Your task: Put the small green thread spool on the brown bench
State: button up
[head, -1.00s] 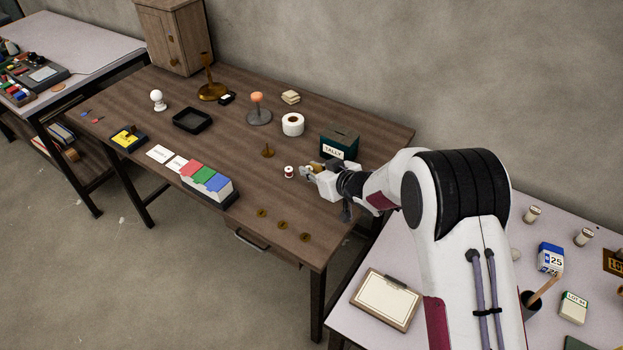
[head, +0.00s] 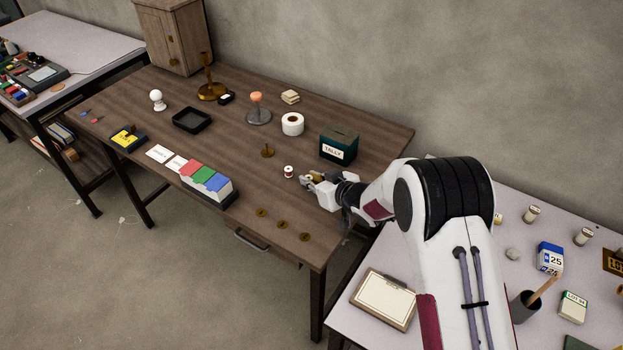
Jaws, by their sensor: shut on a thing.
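The brown bench (head: 225,140) is the dark wooden table across the middle of the head view. My gripper (head: 307,180) is low over its right part, in front of the tally box. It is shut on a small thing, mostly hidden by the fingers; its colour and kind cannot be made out. Whether that thing touches the bench top cannot be told. A small white spool with red thread (head: 289,172) stands upright on the bench just left of my gripper. I see no green spool clearly.
The dark green tally box (head: 339,145) stands behind my gripper, and a white roll (head: 293,125) is further back. A small brass piece (head: 267,152) and a block of coloured cards (head: 206,183) are to the left. Several brass discs (head: 283,225) lie along the front edge.

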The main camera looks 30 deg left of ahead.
jog(key=shift+f, duration=0.1)
jog(key=o, duration=0.7)
jog(key=shift+c, duration=0.2)
jog(key=shift+d+r, duration=0.1)
jog(key=shift+r, duration=0.1)
jog(key=shift+v, duration=5.9)
